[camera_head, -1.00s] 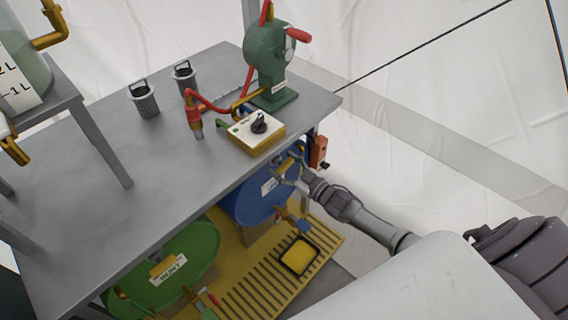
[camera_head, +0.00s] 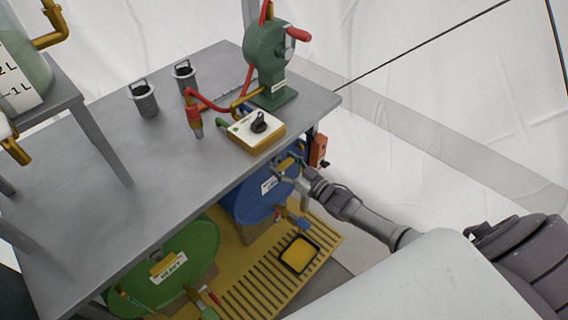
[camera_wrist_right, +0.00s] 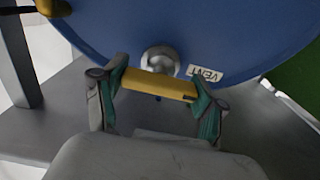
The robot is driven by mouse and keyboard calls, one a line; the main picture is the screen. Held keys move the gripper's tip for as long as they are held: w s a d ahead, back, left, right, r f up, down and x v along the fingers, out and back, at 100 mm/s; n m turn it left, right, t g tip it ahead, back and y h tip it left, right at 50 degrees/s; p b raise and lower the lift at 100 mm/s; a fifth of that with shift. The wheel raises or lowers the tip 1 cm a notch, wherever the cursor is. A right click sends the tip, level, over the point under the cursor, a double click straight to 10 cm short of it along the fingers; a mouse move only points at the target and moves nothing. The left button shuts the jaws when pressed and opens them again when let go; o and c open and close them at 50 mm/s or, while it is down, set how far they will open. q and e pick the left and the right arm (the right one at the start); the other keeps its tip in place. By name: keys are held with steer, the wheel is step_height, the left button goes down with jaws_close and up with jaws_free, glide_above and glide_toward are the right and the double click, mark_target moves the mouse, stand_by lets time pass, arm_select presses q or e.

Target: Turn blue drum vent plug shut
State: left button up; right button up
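The blue drum (camera_head: 250,204) lies under the right part of the bench, and its end face also fills the top of the right wrist view (camera_wrist_right: 105,30). The vent plug is a yellow bar handle (camera_wrist_right: 160,84) in front of a round metal fitting (camera_wrist_right: 160,59), beside a white VENT label (camera_wrist_right: 206,75). My right gripper (camera_wrist_right: 160,95) has one finger at each end of the bar and looks shut on it. The bar lies nearly level in that view, its right end slightly lower. In the head view my right gripper (camera_head: 292,171) is at the drum, small and partly hiding the plug. My left gripper is not in view.
The grey bench top (camera_head: 100,175) overhangs the drums. A green drum (camera_head: 205,245) lies to the left. An orange box (camera_head: 318,150) is at the bench's right end.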

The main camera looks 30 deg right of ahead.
steer(key=o, duration=0.4)
steer(key=shift+s, duration=0.1)
steer(key=v, duration=1.2)
